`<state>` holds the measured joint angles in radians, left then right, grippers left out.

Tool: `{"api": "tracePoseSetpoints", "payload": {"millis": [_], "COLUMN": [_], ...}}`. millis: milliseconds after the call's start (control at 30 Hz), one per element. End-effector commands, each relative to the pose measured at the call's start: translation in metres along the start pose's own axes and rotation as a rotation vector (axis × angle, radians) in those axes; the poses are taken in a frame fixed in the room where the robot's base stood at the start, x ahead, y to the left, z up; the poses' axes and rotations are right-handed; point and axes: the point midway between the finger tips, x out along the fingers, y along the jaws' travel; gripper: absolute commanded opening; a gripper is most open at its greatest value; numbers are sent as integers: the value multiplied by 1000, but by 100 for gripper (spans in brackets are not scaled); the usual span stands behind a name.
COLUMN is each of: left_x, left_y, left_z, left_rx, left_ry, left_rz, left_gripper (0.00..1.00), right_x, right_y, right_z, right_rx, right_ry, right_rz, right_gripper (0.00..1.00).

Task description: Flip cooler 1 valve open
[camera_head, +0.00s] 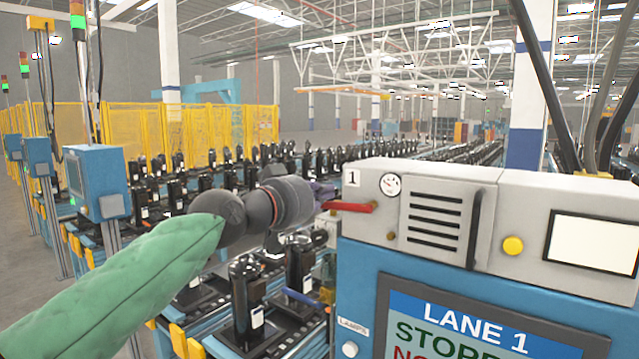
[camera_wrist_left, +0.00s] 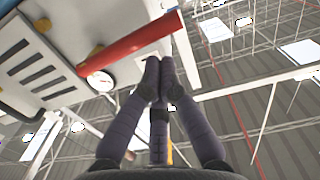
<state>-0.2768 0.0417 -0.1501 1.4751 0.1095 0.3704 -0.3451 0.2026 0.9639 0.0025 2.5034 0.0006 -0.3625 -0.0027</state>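The cooler 1 unit (camera_head: 425,195) is a light grey box marked "1", with a gauge and dark vent slots. Its red valve handle (camera_head: 352,207) points left, lying about level. In the left wrist view the red handle (camera_wrist_left: 130,45) crosses the top, beside the gauge. My left gripper (camera_head: 325,193) is at the free end of the handle. In the wrist view its dark fingers (camera_wrist_left: 159,75) are drawn together with nothing seen between them. The tips are close to the handle's end; I cannot tell whether they touch. My right gripper is not in view.
The unit sits on a blue cabinet (camera_head: 360,290) with a "LANE 1" screen (camera_head: 460,325). Black compressors (camera_head: 245,290) on pallets stand below my left arm. Yellow fencing (camera_head: 205,130) is farther back.

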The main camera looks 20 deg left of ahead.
Motion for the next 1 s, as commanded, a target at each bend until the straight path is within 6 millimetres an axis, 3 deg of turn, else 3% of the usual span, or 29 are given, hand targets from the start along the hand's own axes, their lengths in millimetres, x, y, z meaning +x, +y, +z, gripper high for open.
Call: {"api": "tracePoseSetpoints", "payload": {"millis": [1000], "left_x": [0], "left_y": [-3], "left_z": [9], "left_rx": [-106], "left_ry": [0], "left_rz": [5], "left_gripper": [0], "right_x": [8], "right_y": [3], "right_z": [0], "right_rx": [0], "right_ry": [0], "right_rz": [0], "right_gripper": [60]}}
